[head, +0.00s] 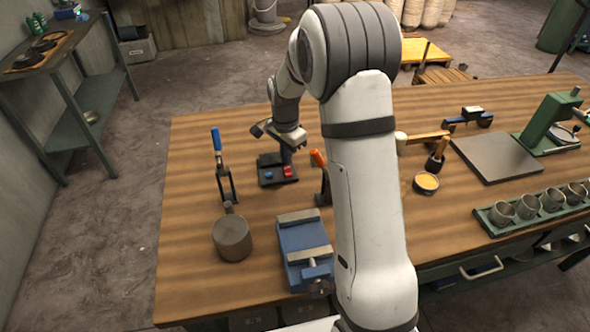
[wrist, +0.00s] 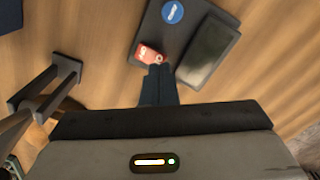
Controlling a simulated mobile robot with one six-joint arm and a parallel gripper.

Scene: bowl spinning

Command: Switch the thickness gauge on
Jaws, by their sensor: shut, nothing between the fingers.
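The thickness gauge, a dark flat device, lies on the wooden bench in the head view (head: 268,182). The wrist view shows its body (wrist: 187,22), a round blue button (wrist: 172,12), a red switch (wrist: 146,53) with pale marks, and a dark, blank-looking screen (wrist: 210,50). My gripper (head: 287,160) points down over the gauge. In the wrist view its shut, empty fingertips (wrist: 159,72) are right beside the red switch, slightly to its lower right. I cannot tell whether they touch it. The fingers hide part of the gauge's near edge.
A blue-handled clamp (head: 217,142) and a brown mug-like pot (head: 232,238) stand left of the gauge. An orange-handled tool (head: 318,158) is close on the right. A blue vise (head: 303,243) sits nearer the front. The bench's far left is clear.

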